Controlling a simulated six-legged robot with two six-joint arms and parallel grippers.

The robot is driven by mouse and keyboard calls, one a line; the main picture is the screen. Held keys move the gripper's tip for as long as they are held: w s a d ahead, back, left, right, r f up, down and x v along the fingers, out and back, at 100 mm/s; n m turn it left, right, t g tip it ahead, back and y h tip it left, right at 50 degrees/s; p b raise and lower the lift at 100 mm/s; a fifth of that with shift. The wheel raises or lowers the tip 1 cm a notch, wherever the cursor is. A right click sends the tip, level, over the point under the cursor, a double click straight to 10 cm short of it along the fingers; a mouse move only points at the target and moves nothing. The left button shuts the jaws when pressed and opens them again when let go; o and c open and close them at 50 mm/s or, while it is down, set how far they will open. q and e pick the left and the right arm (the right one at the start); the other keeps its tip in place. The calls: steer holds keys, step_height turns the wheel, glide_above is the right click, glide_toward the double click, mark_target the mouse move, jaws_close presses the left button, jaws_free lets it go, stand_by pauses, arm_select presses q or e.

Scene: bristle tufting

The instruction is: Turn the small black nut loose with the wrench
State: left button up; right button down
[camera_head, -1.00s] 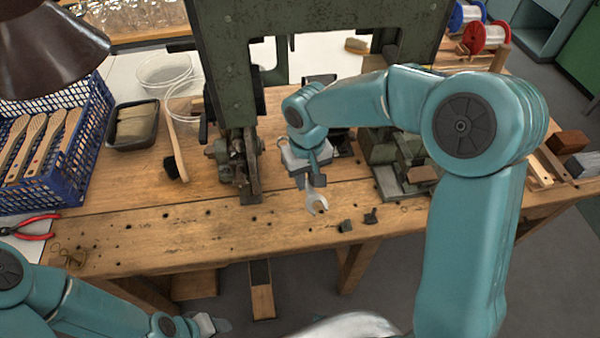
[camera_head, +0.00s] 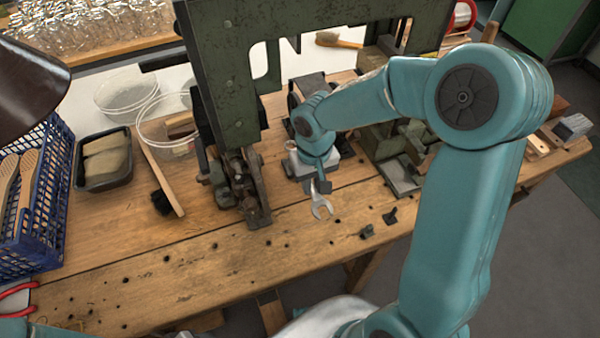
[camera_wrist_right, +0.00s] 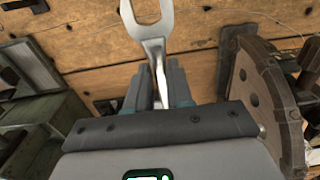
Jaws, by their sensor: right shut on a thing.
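My right gripper (camera_head: 318,185) is shut on a grey open-ended wrench (camera_head: 321,208). The wrench's open jaw points toward the front edge of the bench, just right of the green press's foot. The wrist view shows the wrench (camera_wrist_right: 150,28) between the fingers (camera_wrist_right: 160,85), with its forked jaw over the wooden top. I cannot make out the small black nut for certain. My left gripper is out of view.
The green press (camera_head: 225,80) stands left of my right gripper, with its mechanism (camera_head: 240,185) close by. A blue crate (camera_head: 55,200), a black tray (camera_head: 104,160) and a wooden-handled brush (camera_head: 165,185) are at left. The bench front (camera_head: 200,270) is mostly clear.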

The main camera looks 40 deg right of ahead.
mark_target(314, 187)
steer(key=shift+s+a+r, duration=0.1)
steer(key=shift+s+r, duration=0.1)
steer(key=shift+s, duration=0.1)
steer(key=shift+w+d+f+b, duration=0.2)
steer(key=shift+w+f+b, duration=0.15)
steer(key=shift+f, duration=0.3)
steer(key=shift+w+d+f+b, duration=0.25)
steer(key=shift+w+f, duration=0.1)
steer(key=shift+f, duration=0.25)
steer(key=shift+s+a+f+b, duration=0.25)
steer(key=shift+s+f+b, duration=0.2)
steer(key=shift+s+b, duration=0.15)
steer(key=shift+s+f, duration=0.1)
steer(key=shift+f, duration=0.2)
steer(key=shift+w+d+f+b, duration=0.2)
steer(key=shift+w+f+b, duration=0.15)
steer(key=shift+w+f, duration=0.2)
steer(key=shift+s+a+r, duration=0.2)
steer(key=shift+s+r, duration=0.05)
steer(key=shift+s, duration=0.2)
steer(key=shift+w+d+f, duration=0.1)
steer(key=shift+w+f, duration=0.1)
steer(key=shift+w, duration=0.3)
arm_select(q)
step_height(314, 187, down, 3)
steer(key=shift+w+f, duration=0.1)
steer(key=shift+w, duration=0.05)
